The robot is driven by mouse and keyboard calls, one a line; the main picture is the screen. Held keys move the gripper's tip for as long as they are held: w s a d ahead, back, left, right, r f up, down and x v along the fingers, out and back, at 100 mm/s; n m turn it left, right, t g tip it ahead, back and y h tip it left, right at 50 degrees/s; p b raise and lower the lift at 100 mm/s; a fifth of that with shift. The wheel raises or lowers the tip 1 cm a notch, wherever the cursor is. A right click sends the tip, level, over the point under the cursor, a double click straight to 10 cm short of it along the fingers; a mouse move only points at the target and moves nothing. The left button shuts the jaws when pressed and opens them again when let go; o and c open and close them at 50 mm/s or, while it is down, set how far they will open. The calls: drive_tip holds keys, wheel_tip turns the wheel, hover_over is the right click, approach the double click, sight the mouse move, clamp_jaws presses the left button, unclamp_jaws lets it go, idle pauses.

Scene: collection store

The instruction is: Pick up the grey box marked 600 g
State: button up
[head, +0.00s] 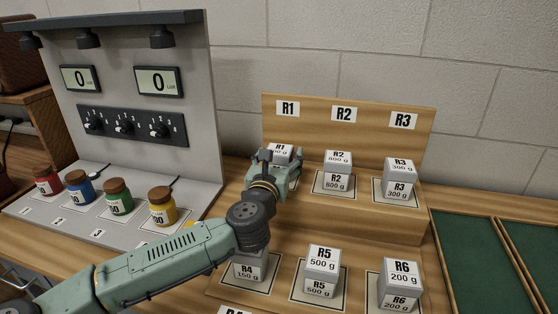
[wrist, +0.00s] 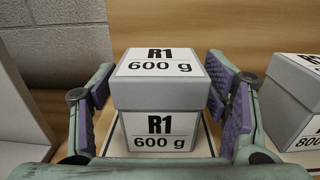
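The grey box marked R1 600 g (wrist: 160,95) stands upright on its pad on the upper step of the wooden stand. In the wrist view it sits between the two fingers of my gripper (wrist: 163,108). The fingers are spread, with purple pads on both sides of the box and small gaps showing. In the head view my gripper (head: 280,163) is at the box's place and hides most of it. Only the top label of the R1 box (head: 281,150) shows there.
The R2 box (head: 337,171) stands to the right on the same wooden step, and R3 (head: 399,177) beyond it. R4 (head: 250,264), R5 (head: 321,268) and R6 (head: 400,284) stand on the lower step. Coloured jars (head: 119,198) stand at left. Green-lined trays (head: 478,262) are at right.

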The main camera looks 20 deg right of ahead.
drive_tip(key=c, duration=1.2)
drive_tip(key=shift+r, duration=0.15)
